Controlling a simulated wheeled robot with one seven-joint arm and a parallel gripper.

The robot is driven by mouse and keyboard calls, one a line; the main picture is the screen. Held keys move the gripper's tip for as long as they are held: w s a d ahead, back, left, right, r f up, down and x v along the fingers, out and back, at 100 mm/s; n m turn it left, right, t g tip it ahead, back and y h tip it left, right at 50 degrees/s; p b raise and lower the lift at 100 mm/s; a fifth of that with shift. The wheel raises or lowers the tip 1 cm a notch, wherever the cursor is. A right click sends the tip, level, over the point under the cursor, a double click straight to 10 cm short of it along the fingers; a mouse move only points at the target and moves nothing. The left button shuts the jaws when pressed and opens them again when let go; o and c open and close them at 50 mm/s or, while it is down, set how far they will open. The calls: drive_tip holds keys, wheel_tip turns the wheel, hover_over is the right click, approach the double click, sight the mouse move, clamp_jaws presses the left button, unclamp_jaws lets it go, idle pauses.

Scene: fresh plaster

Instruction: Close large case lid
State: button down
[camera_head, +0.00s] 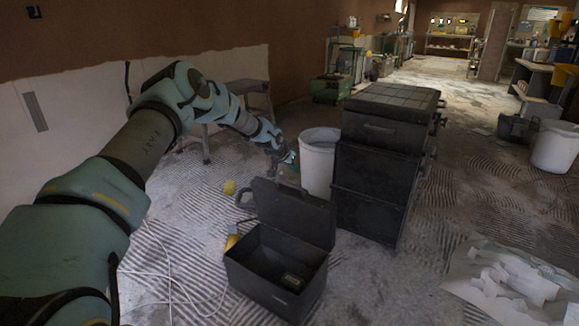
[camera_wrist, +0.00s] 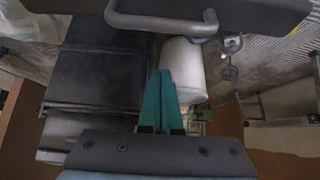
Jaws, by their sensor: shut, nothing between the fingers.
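A dark case (camera_head: 275,282) stands open on the floor, with a small dark item with a yellowish face inside. Its lid (camera_head: 291,212) stands raised, roughly upright, at the back edge of the case. In the wrist view a dark panel that looks like the lid (camera_wrist: 235,15) crosses the top, with a grey bar handle (camera_wrist: 160,24) on it. My gripper (camera_head: 292,160) is above and behind the lid in the head view. In the wrist view its teal fingers (camera_wrist: 161,76) are together and empty, below the handle and apart from it in the picture.
Stacked black cases (camera_head: 378,168) stand close to the right of the lid. A white bucket (camera_head: 317,160) stands behind it. A yellow ball-like thing (camera_head: 229,187) and a white cable (camera_head: 170,280) are to the left. White scraps (camera_head: 510,285) lie at right.

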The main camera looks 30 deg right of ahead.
drive_tip(key=shift+f, duration=0.85)
drive_tip(key=shift+s+a+f, duration=0.25)
drive_tip(key=shift+s+a, duration=0.1)
drive_tip(key=shift+a, duration=0.25)
drive_tip(key=shift+s+a+f, duration=0.25)
drive_tip(key=shift+s+a, duration=0.05)
drive_tip(key=shift+a, duration=0.3)
drive_tip(key=shift+a, duration=0.15)
